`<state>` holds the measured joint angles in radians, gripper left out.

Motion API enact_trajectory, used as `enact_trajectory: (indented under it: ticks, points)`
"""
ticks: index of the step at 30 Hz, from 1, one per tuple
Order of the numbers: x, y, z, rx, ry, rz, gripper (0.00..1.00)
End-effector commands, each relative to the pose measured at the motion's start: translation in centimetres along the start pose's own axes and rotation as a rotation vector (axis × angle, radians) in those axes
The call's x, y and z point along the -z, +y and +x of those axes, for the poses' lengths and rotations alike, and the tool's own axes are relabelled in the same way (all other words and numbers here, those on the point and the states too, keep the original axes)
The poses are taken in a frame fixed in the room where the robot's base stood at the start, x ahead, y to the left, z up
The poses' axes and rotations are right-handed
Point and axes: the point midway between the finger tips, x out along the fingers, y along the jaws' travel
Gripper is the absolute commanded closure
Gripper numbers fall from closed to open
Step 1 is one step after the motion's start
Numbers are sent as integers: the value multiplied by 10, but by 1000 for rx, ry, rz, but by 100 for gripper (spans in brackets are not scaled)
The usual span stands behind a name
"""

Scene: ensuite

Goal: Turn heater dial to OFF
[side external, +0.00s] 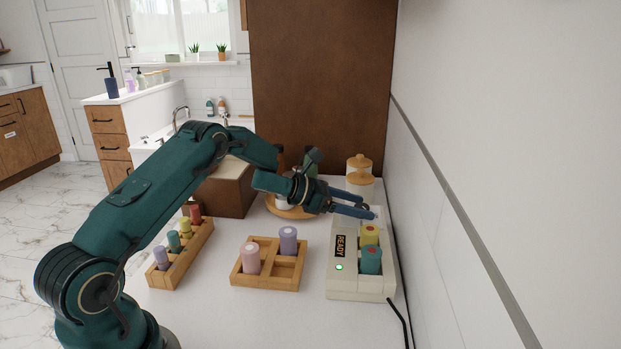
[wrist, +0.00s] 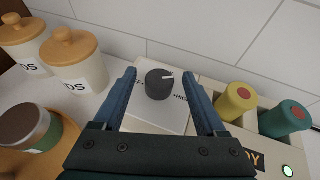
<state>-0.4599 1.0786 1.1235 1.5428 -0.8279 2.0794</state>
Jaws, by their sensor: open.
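The heater (side external: 343,287) is a cream box with a READY display (side external: 340,246) and a lit green light (side external: 339,267). Its dark round dial (wrist: 158,86) shows in the wrist view, with a white pointer mark directed right. A partly hidden label ending in F is at the dial's left, and HIGH is at its right. My gripper (side external: 367,206) is open, with its blue fingers on either side of the dial. Gaps show between dial and fingers in the wrist view; height above it is unclear. The dial is hidden in the side view.
Yellow (side external: 370,234) and teal (side external: 371,260) bottles stand in the heater. A wooden rack (side external: 264,283) with two bottles and another rack (side external: 184,262) stand left. Lidded jars (wrist: 76,62) and a round wooden tray (wrist: 14,160) are nearby. A wall borders the right.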

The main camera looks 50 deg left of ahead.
Motion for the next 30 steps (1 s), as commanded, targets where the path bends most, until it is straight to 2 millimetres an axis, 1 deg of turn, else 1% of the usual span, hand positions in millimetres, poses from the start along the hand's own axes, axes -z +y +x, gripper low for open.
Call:
enact_trajectory:
  ticks: [2, 5, 6, 8, 14, 20, 30]
  points:
    - [0, 0, 0, 0, 0, 0, 26]
    - [0, 0, 0, 0, 0, 0, 61]
    - [0, 0, 0, 0, 0, 0, 76]
    - [0, 0, 0, 0, 0, 0, 99]
    - [0, 0, 0, -4, 0, -2, 100]
    - [0, -1, -1, -46, 1, -21, 100]
    - [0, -4, 0, -214, 3, -92, 100]
